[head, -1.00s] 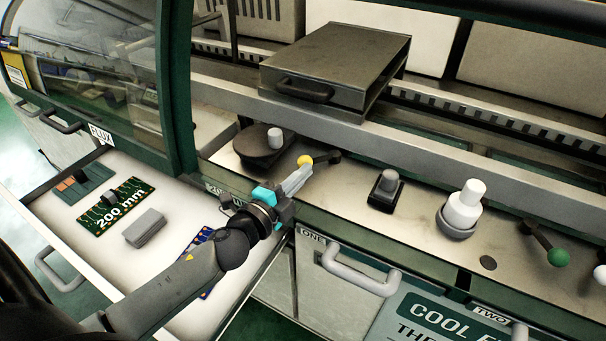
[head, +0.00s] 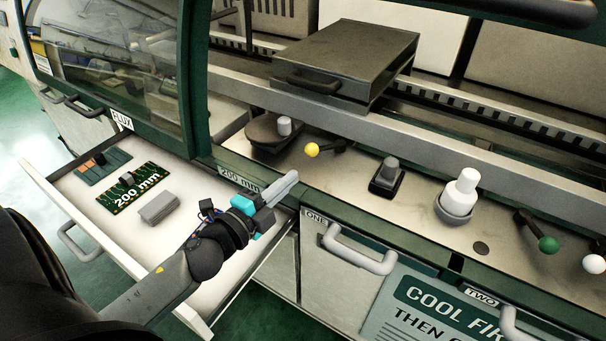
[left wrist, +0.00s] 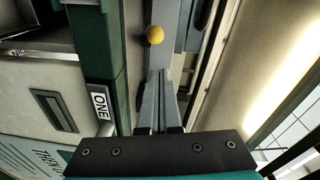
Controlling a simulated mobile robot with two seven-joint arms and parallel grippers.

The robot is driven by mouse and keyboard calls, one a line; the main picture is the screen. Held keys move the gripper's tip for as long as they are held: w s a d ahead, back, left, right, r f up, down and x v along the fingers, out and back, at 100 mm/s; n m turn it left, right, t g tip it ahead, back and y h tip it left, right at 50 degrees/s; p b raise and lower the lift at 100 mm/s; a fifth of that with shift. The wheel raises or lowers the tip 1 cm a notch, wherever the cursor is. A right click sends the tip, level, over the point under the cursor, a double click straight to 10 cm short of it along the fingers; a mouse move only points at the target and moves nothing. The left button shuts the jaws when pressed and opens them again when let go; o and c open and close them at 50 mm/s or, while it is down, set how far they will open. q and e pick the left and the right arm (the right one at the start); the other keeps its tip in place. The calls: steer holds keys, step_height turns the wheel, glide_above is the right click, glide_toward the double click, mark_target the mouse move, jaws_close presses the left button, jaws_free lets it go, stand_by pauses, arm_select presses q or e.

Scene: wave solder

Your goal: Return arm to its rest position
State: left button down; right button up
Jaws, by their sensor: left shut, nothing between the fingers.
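My left gripper (head: 291,178) is shut and empty. In the head view it hangs over the inner right part of the open drawer, in front of the machine's green edge. Its shut fingers also show in the left wrist view (left wrist: 160,95). The yellow-knobbed lever (head: 312,150) stands on the metal deck beyond the fingertips, apart from them in the head view. Its yellow knob also shows ahead of the fingers in the left wrist view (left wrist: 155,35). My right gripper is in neither view.
The open drawer (head: 82,227) holds a 200 mm board (head: 130,190), a grey block (head: 159,207) and another board (head: 103,166). The deck carries a white bottle (head: 460,195), a black-based grey knob (head: 387,177) and a green-knobbed lever (head: 547,244). Handle ONE (head: 358,251) juts out right of the gripper.

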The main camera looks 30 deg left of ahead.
arm_select(q)
steer(key=s+a+f+n+g+y, duration=0.35)
steer(key=s+n+y, duration=0.25)
steer(key=n, duration=0.5)
steer(key=s+d+f+n+g+h, duration=0.2)
steer(key=s+d+f+g, duration=0.25)
steer(key=s+d, duration=0.25)
steer(key=s+d+f+n+g+h, duration=0.2)
steer(key=s+d+f+g, duration=0.1)
steer(key=s+d+g, duration=0.35)
step_height(320, 180, down, 23)
steer(key=s, duration=0.2)
steer(key=s+a+f+g, duration=0.1)
steer(key=s+a+f, duration=0.2)
steer(key=s+f, duration=1)
steer(key=shift+s+f+g, duration=0.15)
steer(key=shift+s+g, duration=0.2)
steer(key=shift+s, duration=0.6)
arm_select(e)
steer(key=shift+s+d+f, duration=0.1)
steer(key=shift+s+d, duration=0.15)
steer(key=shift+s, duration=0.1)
